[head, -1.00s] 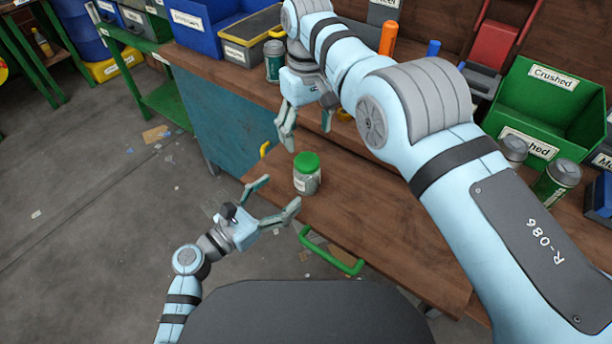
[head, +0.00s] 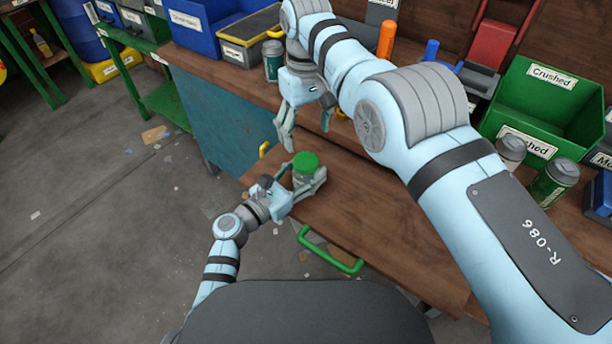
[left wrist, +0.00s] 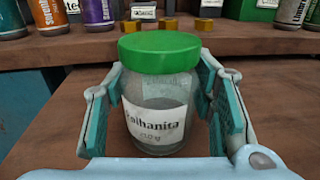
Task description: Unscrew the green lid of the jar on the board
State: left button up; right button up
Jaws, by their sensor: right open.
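My left gripper (head: 306,180) is open around the jar body, below the lid, with one finger on each side. In the left wrist view narrow gaps seem to show between the finger pads and the glass. My right gripper (head: 306,135) is open and empty, behind and above the jar.
A green handle (head: 330,252) is on the bench's near edge. A green "Crushed" bin (head: 548,110), metal-topped containers (head: 553,182) and blue bins (head: 200,22) line the back and right. Bare wood (head: 350,215) lies right of the jar.

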aim_at(306, 161)
pick_arm(q)
grip_shut()
pick_arm(e)
jog(key=m, duration=0.6)
jog(key=shift+m, duration=0.3)
jog(key=m, duration=1.2)
jog(key=shift+m, duration=0.4)
jog(key=m, duration=0.7)
jog(key=shift+f+m, duration=0.3)
notch_tip(306, 161, down, 8)
jog(key=shift+r, duration=0.25)
jog(key=c, duration=1.3)
